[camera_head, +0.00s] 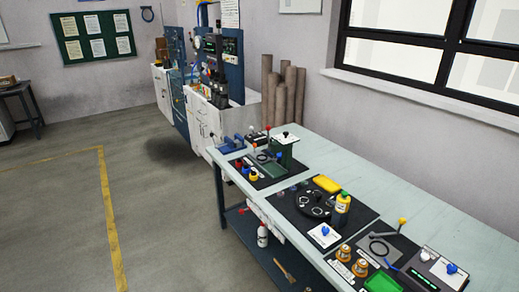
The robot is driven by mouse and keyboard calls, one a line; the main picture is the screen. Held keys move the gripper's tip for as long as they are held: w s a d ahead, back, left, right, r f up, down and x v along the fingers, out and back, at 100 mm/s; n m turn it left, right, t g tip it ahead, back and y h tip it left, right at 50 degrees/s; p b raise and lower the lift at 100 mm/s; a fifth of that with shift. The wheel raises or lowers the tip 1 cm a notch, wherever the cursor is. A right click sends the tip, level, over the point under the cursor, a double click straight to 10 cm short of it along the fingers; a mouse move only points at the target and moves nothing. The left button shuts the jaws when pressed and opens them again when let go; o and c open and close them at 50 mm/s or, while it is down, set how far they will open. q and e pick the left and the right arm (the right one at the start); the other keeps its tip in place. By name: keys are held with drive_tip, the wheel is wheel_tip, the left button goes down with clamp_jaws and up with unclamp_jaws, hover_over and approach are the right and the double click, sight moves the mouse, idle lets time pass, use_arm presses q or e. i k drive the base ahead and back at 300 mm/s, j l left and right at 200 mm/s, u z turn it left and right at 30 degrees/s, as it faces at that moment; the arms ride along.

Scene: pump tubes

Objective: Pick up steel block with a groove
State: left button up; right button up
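Neither of my grippers is in the head view. I cannot single out a steel block with a groove; the parts on the bench are small at this distance. The long workbench (360,165) with a pale top runs from the middle to the lower right and carries tools and parts on dark mats. A grey flat piece with a dark loop (381,248) lies on the right mat, but I cannot tell whether it has a groove.
White cabinets (203,120) stand behind. Open floor (60,220) lies left.

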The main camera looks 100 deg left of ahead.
sight(238, 144)
drive_tip(key=u, duration=3.5)
drive_tip(key=i+j+u, duration=0.35)
drive_tip(key=i, duration=0.15)
drive_tip(key=i+j+u, duration=0.1)
drive_tip(key=i+u, duration=0.25)
drive_tip(key=i, duration=0.15)
drive_tip(key=i+j, duration=0.1)
drive_tip(key=i, duration=0.4)
drive_tip(key=i+j, duration=0.15)
drive_tip(key=i, duration=0.4)
drive_tip(key=i+j+z, duration=0.1)
drive_tip(key=i, duration=0.4)
drive_tip(key=i+j+z, duration=0.1)
drive_tip(key=i+z, duration=0.25)
drive_tip(key=i+j+z, duration=0.2)
drive_tip(key=z, duration=0.2)
drive_tip(key=i+j+z, duration=0.35)
drive_tip(key=k+l, duration=0.05)
